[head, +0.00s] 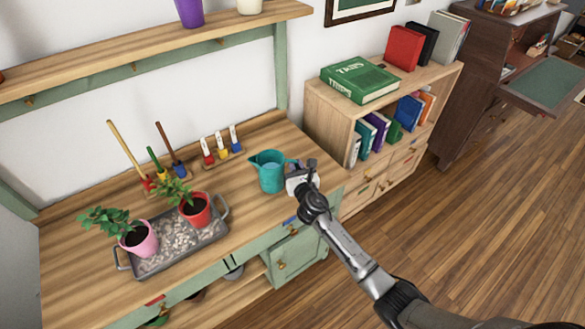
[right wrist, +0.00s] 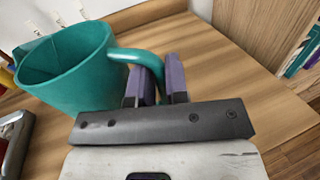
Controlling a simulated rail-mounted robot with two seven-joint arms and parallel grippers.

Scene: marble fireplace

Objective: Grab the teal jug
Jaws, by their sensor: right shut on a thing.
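The teal jug (head: 271,175) stands upright at the right end of the wooden bench, its spout to the left. My right gripper (head: 297,166) reaches it from the right, at its handle side. In the right wrist view the jug (right wrist: 70,70) is at upper left, and its handle curves to the right. The purple fingers of my right gripper (right wrist: 159,80) are shut on the handle. Part of the handle is hidden behind the fingers. My left gripper is not in view.
A metal tray (head: 222,209) with two potted plants stands left of the jug. A bookcase (head: 335,105) with a green book (head: 359,80) on top is to the right.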

